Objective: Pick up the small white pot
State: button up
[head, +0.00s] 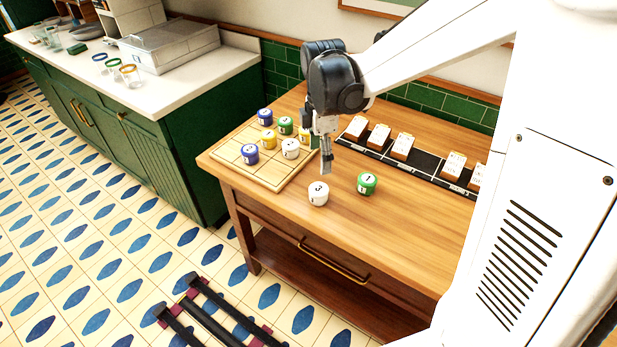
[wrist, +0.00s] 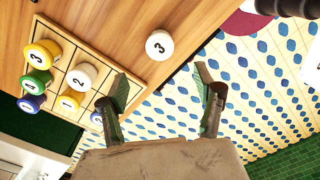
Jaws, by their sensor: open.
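A small white pot (head: 318,193) marked 3 stands upright on the wooden table near its front edge. It also shows in the wrist view (wrist: 159,44), beyond my fingertips. Another white pot (head: 290,148) stands on the gridded board; in the wrist view its lid (wrist: 82,76) reads 2. My gripper (head: 326,170) points down above the table, just behind and above the white pot marked 3. Its two fingers (wrist: 162,82) are apart with nothing between them.
A green pot (head: 367,183) stands to the right of the white pot marked 3. The gridded board (head: 229,151) holds several blue, green and yellow pots. A black rack (head: 420,165) with cards lies along the back. The table's front right is clear.

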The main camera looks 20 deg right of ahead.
aim_at(319, 189)
notch_tip(319, 189, down, 13)
jog(key=shift+r+p, duration=0.1)
jog(key=shift+p, duration=0.25)
dwell(0.4)
jog(key=c, duration=1.3)
jog(key=shift+c, duration=0.2)
jog(key=shift+r, duration=0.1)
